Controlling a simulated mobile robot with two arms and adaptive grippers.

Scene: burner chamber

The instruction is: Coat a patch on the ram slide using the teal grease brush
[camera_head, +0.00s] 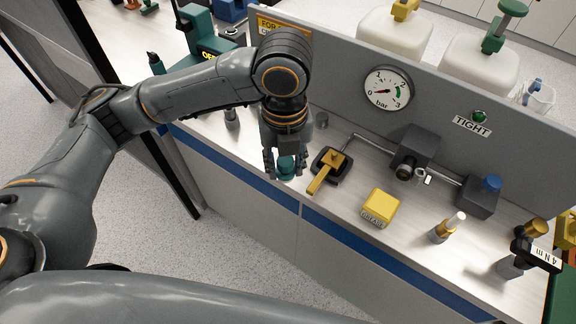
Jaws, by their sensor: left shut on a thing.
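My left gripper (285,170) points down over the front edge of the bench. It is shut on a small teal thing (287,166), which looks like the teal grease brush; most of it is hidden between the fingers. A yellow tub labelled grease (381,205) stands on the bench to the right of the gripper. I cannot tell for sure which part is the ram slide. A dark plate with a yellow lever (326,178) lies just right of the gripper. My right gripper is not in view.
A grey back panel carries a pressure gauge (388,89) and a TIGHT sign (472,125). Dark blocks joined by a pipe (450,178) stand along it. A white-tipped bottle (449,228) and a black tool labelled 4 Nm (536,254) are at right.

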